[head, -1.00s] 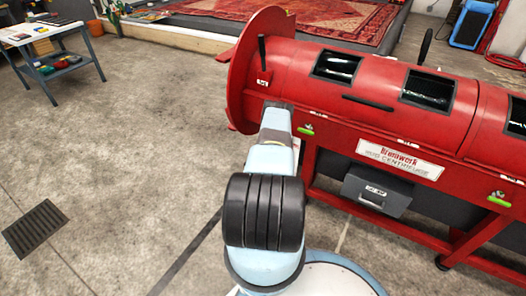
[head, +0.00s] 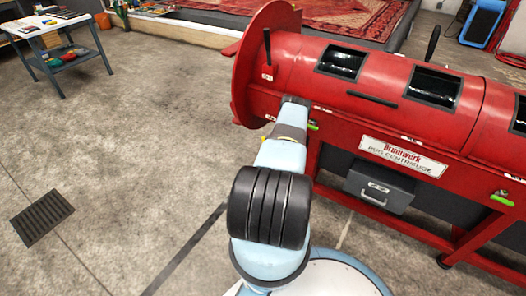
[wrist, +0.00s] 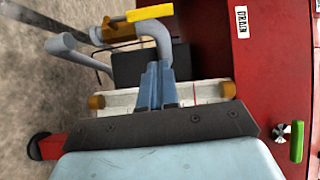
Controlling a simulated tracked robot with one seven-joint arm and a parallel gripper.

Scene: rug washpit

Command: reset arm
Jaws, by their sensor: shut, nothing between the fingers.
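My arm reaches forward from the bottom middle of the head view to the front of the red rug centrifuge (head: 290,75). My gripper (wrist: 157,75) shows in the wrist view with its two blue-grey fingers together and nothing between them. In the head view the fingers are hidden or cannot be made out. Beyond the fingertips in the wrist view is a grey-blue bent pipe (wrist: 155,32) with a yellow lever (wrist: 150,12). I cannot tell whether the fingers touch it.
The centrifuge's red panel with a DRAIN label (wrist: 241,22) and a green-handled valve (wrist: 297,142) is close on the right in the wrist view. A grey box (head: 378,188) hangs below the drum. A floor grate (head: 42,217) and work table (head: 75,48) stand left; the floor between is open.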

